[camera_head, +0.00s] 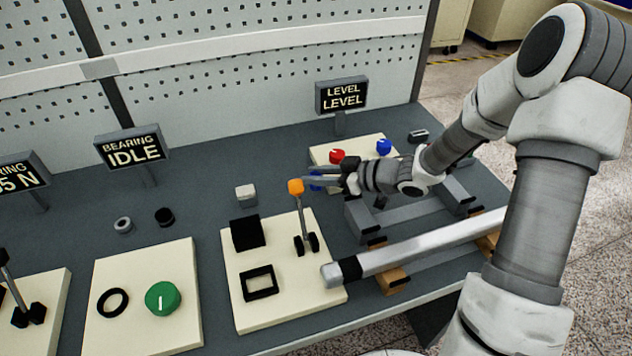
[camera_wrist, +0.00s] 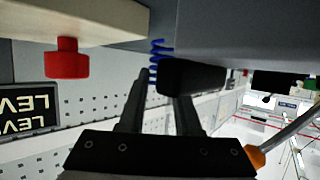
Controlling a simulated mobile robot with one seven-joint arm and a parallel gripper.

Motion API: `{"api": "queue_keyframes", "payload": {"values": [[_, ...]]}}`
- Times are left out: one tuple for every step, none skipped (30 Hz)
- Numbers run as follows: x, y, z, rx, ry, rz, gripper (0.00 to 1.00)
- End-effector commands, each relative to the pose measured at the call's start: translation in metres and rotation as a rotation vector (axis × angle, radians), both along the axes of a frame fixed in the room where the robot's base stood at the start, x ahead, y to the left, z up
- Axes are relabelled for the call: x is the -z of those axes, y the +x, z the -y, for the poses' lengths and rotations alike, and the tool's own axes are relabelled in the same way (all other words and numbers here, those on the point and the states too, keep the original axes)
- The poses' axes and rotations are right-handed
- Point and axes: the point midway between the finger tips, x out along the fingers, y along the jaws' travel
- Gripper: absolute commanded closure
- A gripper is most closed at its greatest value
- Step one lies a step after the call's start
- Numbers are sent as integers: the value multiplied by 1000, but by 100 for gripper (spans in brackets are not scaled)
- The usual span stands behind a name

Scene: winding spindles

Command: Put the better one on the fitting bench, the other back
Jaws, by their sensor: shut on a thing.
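A silver spindle (camera_head: 430,245) with a black band near its left end lies across two wooden blocks at the front right of the bench. No second spindle can be made out. My gripper (camera_head: 308,181) is low over the bench, behind the spindle and beside the cream panel under the LEVEL sign. In the wrist view, its fingers are shut on a black cylinder (camera_wrist: 195,75). A blue coil (camera_wrist: 158,58) shows beside the cylinder; whether they are joined I cannot tell.
An orange-topped lever (camera_head: 296,186) stands close left of my gripper. The LEVEL panel carries a red knob (camera_head: 337,156) and a blue knob (camera_head: 384,146). A grey stand (camera_head: 365,221) is under my arm. The BEARING sign (camera_head: 132,146) reads IDLE.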

Motion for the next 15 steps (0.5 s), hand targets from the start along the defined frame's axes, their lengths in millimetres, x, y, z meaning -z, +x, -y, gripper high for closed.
{"api": "queue_keyframes", "payload": {"values": [[11,0,0,0,2,-3,100],[14,0,0,0,1,-2,100],[16,0,0,-1,2,-1,100],[17,0,0,0,1,0,100],[16,0,0,0,0,1,100],[15,0,0,-1,-1,2,100],[15,0,0,-1,-1,2,100],[15,0,0,0,0,1,100],[15,0,0,0,0,1,100],[15,0,0,0,0,1,100],[16,0,0,0,0,1,100],[17,0,0,0,0,1,100],[18,0,0,0,0,1,100],[19,0,0,0,0,1,100],[20,0,0,0,0,1,66]]}}
